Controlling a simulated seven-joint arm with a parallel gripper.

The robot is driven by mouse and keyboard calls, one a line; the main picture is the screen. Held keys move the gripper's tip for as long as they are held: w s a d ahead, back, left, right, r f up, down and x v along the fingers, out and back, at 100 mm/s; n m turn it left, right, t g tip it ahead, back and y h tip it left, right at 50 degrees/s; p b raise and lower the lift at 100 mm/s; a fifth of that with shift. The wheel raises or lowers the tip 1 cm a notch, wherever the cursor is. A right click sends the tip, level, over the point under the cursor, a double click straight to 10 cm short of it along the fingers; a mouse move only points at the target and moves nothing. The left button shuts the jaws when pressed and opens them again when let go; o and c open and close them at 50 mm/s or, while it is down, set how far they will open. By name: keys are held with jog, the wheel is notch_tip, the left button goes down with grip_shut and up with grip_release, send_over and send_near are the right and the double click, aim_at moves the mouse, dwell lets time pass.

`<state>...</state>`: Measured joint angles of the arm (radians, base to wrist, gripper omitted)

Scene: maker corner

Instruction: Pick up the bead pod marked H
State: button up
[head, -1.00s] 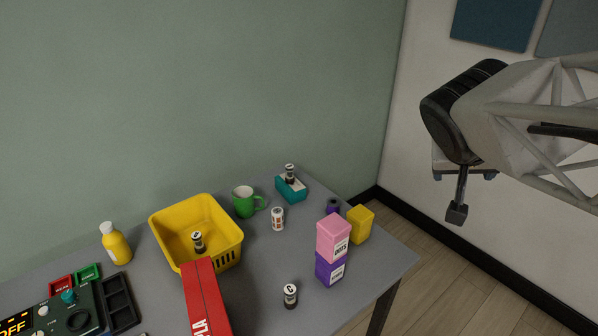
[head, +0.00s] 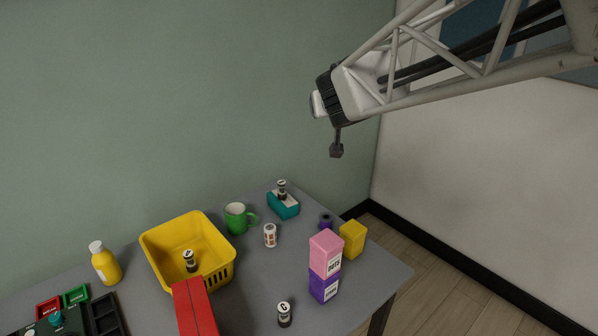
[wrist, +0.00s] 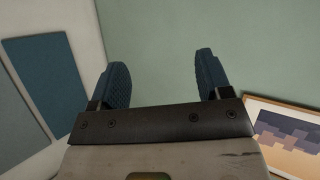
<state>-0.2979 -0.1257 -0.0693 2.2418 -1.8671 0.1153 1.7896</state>
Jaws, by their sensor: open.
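My gripper (wrist: 160,62) is open and empty in the wrist view, its two blue fingers apart in front of bare wall. In the head view my arm end is high above the back right of the table, away from the pods. One dark-capped pod stands on the teal box (head: 284,206); this pod (head: 282,189) has a mark too small to read. Another pod (head: 189,261) stands inside the yellow basket (head: 158,240), its mark also unclear. A pod (head: 284,315) at the front appears marked G. I cannot tell which is H.
A white-and-red jar (head: 270,235) and green mug (head: 236,218) stand mid-table. The pink box (head: 325,250) sits on the purple box (head: 324,287), beside the yellow box (head: 352,239). A red box (head: 196,310) stands before the basket. A yellow bottle (head: 106,264) is left.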

jog(key=w+a+f+n+g+y, duration=0.2)
jog(key=a+f, duration=0.1)
jog(key=a, duration=0.5)
jog(key=n+g+y, duration=0.1)
jog(key=g, duration=0.2)
send_over(270, 230)
jog(key=s+d, duration=0.2)
jog(key=s, duration=0.1)
notch_tip(270, 230, down, 6)
jog(key=f, duration=3.2)
jog(key=shift+w+f, duration=0.15)
jog(key=shift+w, duration=0.05)
jog(key=shift+a, duration=0.1)
jog(key=shift+x, duration=1.3)
jog(key=shift+d+x, duration=0.2)
jog(key=shift+x, duration=2.4)
jog(key=shift+f, duration=0.1)
